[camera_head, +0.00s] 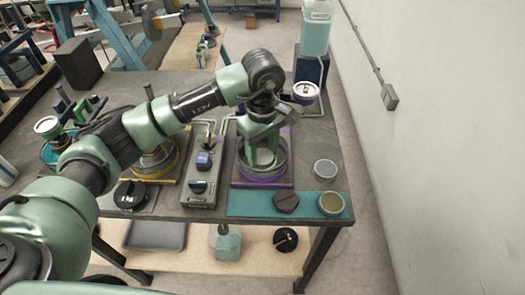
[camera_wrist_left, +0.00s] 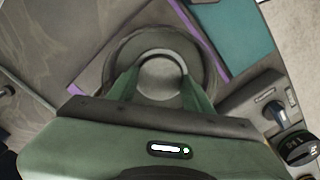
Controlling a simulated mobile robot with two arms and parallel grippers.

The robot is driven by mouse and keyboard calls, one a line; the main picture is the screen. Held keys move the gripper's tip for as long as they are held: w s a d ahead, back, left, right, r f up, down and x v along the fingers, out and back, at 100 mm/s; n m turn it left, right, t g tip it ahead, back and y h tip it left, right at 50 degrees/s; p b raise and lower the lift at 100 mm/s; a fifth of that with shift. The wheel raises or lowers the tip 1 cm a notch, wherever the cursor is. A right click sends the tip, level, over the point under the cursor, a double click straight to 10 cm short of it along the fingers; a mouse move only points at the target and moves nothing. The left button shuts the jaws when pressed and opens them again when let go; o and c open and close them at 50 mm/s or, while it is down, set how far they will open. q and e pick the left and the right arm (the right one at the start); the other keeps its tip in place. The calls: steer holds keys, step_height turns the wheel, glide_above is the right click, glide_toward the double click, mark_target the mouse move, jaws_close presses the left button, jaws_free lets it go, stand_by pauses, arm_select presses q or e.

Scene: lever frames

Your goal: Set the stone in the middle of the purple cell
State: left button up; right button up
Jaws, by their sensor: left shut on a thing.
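The purple cell (camera_head: 284,170) is a round, see-through ring on a dark square base with purple edges, right of the table's middle. It also shows in the left wrist view (camera_wrist_left: 208,55). My left gripper (camera_head: 263,155) reaches down into it from above. Its green fingers are shut on a pale round disc, which looks like the stone (camera_wrist_left: 160,76). The stone appears inside the ring, near its middle in the wrist view. I cannot tell whether it touches the cell's floor. My right gripper is not in view.
A teal mat (camera_head: 250,205) at the front right holds a dark hexagonal piece (camera_head: 286,202) and an olive-topped round tin (camera_head: 331,203). A grey disc (camera_head: 325,169) lies behind them. A control box (camera_head: 201,178) and a yellow-edged cell (camera_head: 155,163) stand to the left.

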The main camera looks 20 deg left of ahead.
arm_select(q)
steer(key=shift+s+f, duration=0.2)
steer(key=shift+f, duration=0.2)
stand_by(0.3)
steer(key=o, duration=1.3)
steer(key=shift+o, duration=1)
steer(key=shift+w+d, duration=0.1)
steer(key=r+b, duration=0.1)
steer(key=r, duration=0.3)
steer(key=r+b, duration=0.1)
steer(key=r, duration=0.3)
steer(key=shift+w+r, duration=0.2)
steer(key=shift+r, duration=0.1)
